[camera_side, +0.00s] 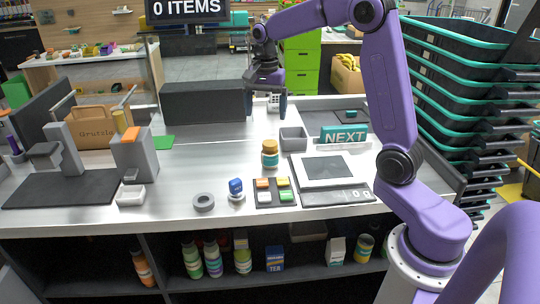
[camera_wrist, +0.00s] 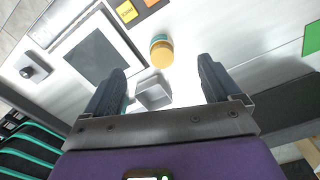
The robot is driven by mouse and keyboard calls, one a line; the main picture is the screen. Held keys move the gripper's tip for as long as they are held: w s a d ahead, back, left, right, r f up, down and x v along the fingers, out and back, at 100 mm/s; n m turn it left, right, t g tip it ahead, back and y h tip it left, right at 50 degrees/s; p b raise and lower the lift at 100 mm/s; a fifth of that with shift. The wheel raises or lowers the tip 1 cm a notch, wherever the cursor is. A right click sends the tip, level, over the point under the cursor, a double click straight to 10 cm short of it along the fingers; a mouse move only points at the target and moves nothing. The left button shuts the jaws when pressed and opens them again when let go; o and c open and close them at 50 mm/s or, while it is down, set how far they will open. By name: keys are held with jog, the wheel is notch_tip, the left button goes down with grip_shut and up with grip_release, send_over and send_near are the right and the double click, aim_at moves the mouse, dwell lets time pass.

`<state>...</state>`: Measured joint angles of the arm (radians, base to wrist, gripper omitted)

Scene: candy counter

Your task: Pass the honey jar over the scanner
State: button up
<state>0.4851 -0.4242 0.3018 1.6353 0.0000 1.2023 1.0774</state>
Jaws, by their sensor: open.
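The honey jar (camera_side: 270,158), with a golden lid and a teal band, stands upright on the counter left of a flat white panel with a glass window (camera_side: 327,168). That panel looks like the scanner. In the wrist view the jar (camera_wrist: 161,52) shows from above, and the panel's dark window (camera_wrist: 97,54) lies to its left. My gripper (camera_side: 267,106) is open and empty, above the counter and behind the jar. In the wrist view its fingers (camera_wrist: 162,68) are spread wide, with the jar beyond the tips and apart from them.
A small grey open box (camera_side: 293,139) stands behind the jar, near a teal NEXT sign (camera_side: 344,135). A pad with coloured buttons (camera_side: 275,193) lies in front. A blue-topped item (camera_side: 236,188) and grey ring (camera_side: 204,202) sit front left. A dark block (camera_side: 203,102) stands at the back.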

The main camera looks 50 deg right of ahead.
aim_at(270, 143)
jog(key=d+f, duration=0.1)
jog(key=f, duration=0.3)
jog(key=d+f+m, duration=0.1)
jog(key=f, duration=0.3)
jog(key=w+d+f+m, duration=0.1)
jog(key=f, duration=0.2)
jog(key=shift+w+d+f, duration=0.1)
jog(key=shift+d+f, duration=0.25)
jog(key=shift+f, duration=0.05)
jog(key=shift+w+d+f, duration=0.1)
jog(key=shift+f, duration=2.75)
jog(key=c, duration=1.4)
